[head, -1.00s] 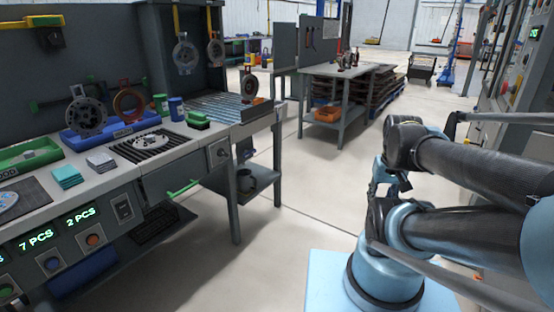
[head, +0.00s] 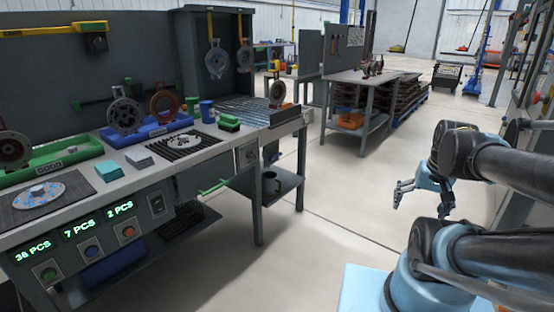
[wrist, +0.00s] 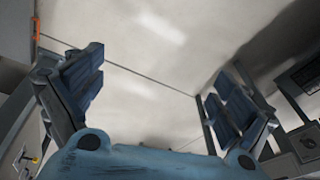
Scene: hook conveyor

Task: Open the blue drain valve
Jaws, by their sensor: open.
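A small dark bluish part (head: 271,156) hangs under the right end of the workbench, below the grated basin (head: 243,108). It may be the drain valve, but it is too small to tell, and no handle position can be made out. My gripper (head: 420,200) is at the right of the head view, over open floor and well apart from the bench. In the wrist view its two blue-padded fingers (wrist: 160,90) are spread wide with nothing between them. No valve can be made out in the wrist view.
The workbench (head: 206,151) fills the left, with a green handle (head: 213,187) sticking out at its front. A second table (head: 362,76) with an orange bin (head: 351,120) stands behind. Clear floor (head: 335,220) lies between bench and arm. A grey machine (head: 540,115) borders the right.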

